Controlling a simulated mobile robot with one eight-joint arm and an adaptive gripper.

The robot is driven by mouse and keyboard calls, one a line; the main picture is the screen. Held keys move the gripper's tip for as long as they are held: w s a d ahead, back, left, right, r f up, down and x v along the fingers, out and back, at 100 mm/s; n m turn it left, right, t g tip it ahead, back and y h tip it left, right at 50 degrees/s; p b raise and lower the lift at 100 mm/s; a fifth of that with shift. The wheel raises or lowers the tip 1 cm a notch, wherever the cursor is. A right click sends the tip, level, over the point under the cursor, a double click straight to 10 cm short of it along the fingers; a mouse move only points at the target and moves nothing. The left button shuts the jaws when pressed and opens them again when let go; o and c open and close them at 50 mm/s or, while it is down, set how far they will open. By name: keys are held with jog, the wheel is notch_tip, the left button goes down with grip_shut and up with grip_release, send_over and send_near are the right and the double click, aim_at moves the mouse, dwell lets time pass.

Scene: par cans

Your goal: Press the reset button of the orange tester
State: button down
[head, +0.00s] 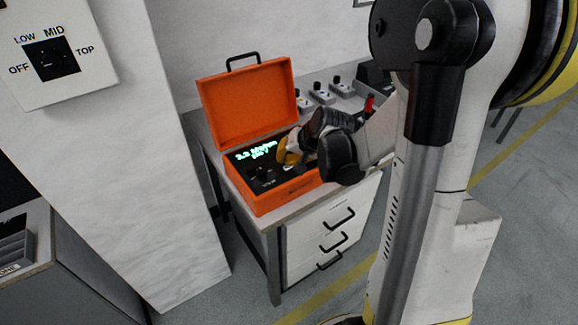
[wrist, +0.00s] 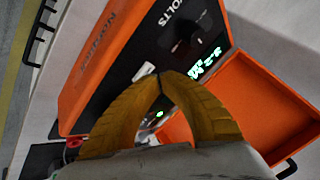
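The orange tester (head: 246,104) is an open case on a bench, its lid raised at the back. Its black panel carries a lit green display and a knob. In the wrist view its orange wall (wrist: 88,75) is at the upper left, with the display (wrist: 206,66) right of centre and a knob beside the VOLTS label. My gripper (head: 284,157) is over the right part of the panel and hides some of it. In the wrist view its yellow fingers (wrist: 159,76) meet at the tips, with nothing visible between them. A small green light shows behind the fingers. I cannot pick out the reset button.
Several small grey boxes with knobs (head: 322,94) stand on the bench behind the tester. A red-handled thing (head: 369,104) is near my arm. A drawer unit (head: 332,232) is below. An OFF/LOW/MID/TOP selector (head: 52,60) is at upper left.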

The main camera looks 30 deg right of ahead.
aim_at(286, 166)
jog(key=shift+f, duration=0.3)
jog(key=shift+r, duration=0.15)
dwell(0.4)
jog(key=shift+r+p, duration=0.35)
jog(key=shift+r, duration=0.3)
notch_tip(286, 166, up, 5)
jog(key=p, duration=0.4)
dwell(0.7)
jog(key=s+a+r+n, duration=0.3)
jog(key=s+a+r, duration=0.2)
jog(key=s+a, duration=0.2)
jog(key=s+a+r+n+h, duration=0.1)
jog(key=s+a+r+n, duration=0.3)
jog(key=s+a, duration=0.4)
jog(key=s+r, duration=0.1)
jog(key=s, duration=0.2)
jog(key=shift+s, duration=0.4)
